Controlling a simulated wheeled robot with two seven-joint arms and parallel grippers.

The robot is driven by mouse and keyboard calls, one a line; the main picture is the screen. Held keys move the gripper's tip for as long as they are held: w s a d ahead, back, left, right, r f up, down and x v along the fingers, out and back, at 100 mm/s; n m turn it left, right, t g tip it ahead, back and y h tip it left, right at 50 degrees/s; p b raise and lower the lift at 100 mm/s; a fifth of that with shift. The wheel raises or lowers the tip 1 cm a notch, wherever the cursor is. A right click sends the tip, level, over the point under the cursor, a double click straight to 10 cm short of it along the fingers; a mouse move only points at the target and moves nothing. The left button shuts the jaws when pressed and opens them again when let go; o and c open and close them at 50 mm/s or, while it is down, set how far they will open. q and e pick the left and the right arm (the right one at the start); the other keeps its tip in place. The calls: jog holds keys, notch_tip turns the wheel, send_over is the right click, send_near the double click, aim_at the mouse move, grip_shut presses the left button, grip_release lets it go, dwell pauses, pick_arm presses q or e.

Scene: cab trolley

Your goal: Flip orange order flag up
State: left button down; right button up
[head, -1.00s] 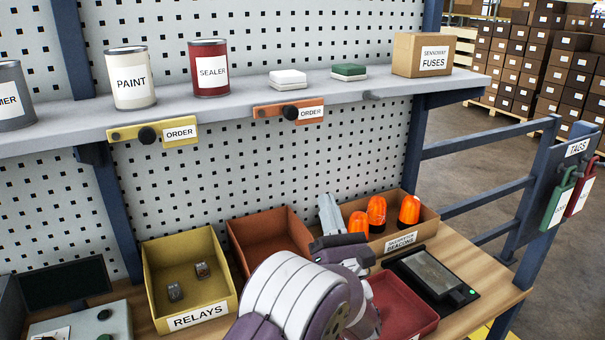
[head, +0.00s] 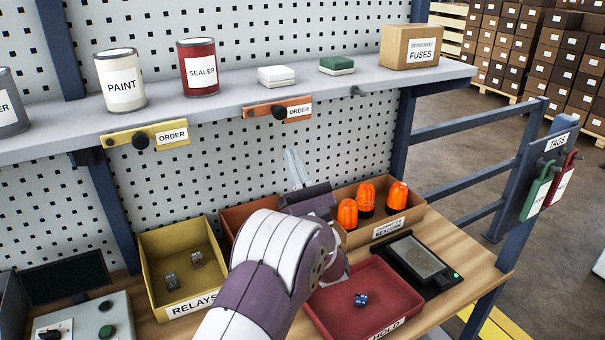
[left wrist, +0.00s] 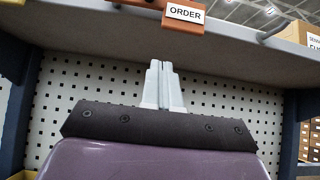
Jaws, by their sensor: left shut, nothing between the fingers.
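The orange order flag (head: 278,109) lies level along the front edge of the shelf, with a black round knob near its middle and a white ORDER label at its right end. In the left wrist view the flag (left wrist: 184,15) shows at the top, seen from below. My left gripper (head: 293,165) is below the flag and apart from it, pointing up. Its pale fingers (left wrist: 162,85) are together and empty in the left wrist view. My left arm hides part of the bins behind it. My right gripper does not show.
A yellow ORDER flag (head: 145,135) hangs on the same shelf edge (head: 215,113) to the left. Below are a RELAYS bin (head: 187,302), a bin of orange beacons (head: 415,215) and a red HOLD tray (head: 395,298). Free air lies between flag and bins.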

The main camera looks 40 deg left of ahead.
aim_at(282, 115)
pick_arm(q)
notch_tip(282, 115, up, 4)
jog(key=shift+a+r+p, duration=0.15)
jog(key=shift+r+p, duration=0.05)
jog(key=shift+p, duration=0.95)
jog(key=shift+w, duration=0.1)
jog(key=shift+f, duration=0.1)
